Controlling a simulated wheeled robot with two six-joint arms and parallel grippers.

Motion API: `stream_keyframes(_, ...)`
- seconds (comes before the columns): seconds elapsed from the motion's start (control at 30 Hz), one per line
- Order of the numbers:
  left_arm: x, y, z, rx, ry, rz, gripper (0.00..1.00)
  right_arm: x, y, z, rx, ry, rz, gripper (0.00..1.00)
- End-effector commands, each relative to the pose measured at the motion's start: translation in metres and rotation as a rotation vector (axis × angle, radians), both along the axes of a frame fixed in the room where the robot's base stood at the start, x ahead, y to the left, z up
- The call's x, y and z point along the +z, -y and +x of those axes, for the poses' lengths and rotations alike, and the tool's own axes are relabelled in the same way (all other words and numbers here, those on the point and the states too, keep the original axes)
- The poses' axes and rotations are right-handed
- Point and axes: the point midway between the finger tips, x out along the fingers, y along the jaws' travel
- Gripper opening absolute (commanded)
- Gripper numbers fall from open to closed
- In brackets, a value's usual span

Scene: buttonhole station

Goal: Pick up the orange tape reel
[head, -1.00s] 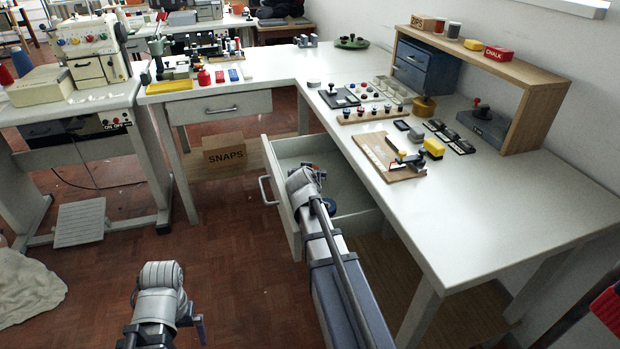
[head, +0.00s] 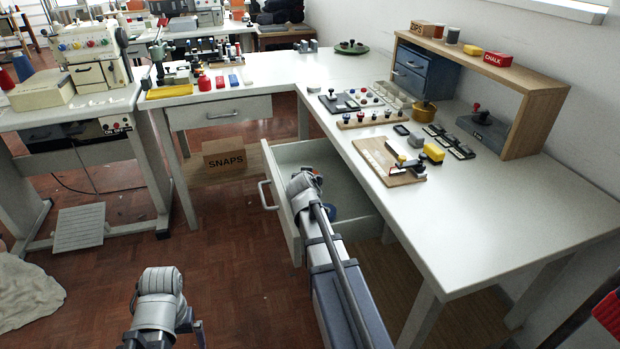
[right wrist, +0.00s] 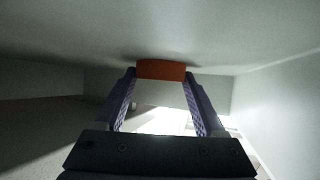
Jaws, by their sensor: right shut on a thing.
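The orange tape reel (right wrist: 161,69) shows in the right wrist view as an orange block between my fingertips. My right gripper (right wrist: 160,77) is shut on it, with a finger at each side. In the head view my right arm reaches into the open drawer (head: 350,173) under the worktable.
The drawer walls and front (head: 283,203) surround my right gripper. A round blue thing (head: 331,210) shows beside my arm at the drawer. The worktable top (head: 500,220) lies above on the right, bare toward its near end. A SNAPS box (head: 224,158) stands under the far table.

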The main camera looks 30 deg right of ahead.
Motion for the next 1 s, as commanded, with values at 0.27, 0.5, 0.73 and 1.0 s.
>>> stream_keyframes(0.27,0.001,0.000,0.000,0.000,0.000,0.000,1.00,0.001,0.000,0.000,0.000,0.000,0.000,0.18)
stream_keyframes(0.5,0.016,0.000,0.000,0.001,-0.001,-0.002,1.00,0.016,0.000,0.000,0.000,0.000,0.000,0.18)
stream_keyframes(0.73,0.047,0.001,-0.001,0.002,-0.002,-0.007,1.00,0.047,0.000,0.000,0.000,0.000,0.000,0.18)
stream_keyframes(1.0,0.088,0.002,-0.001,0.003,-0.003,-0.008,1.00,0.088,0.000,0.000,0.000,0.000,0.000,0.18)
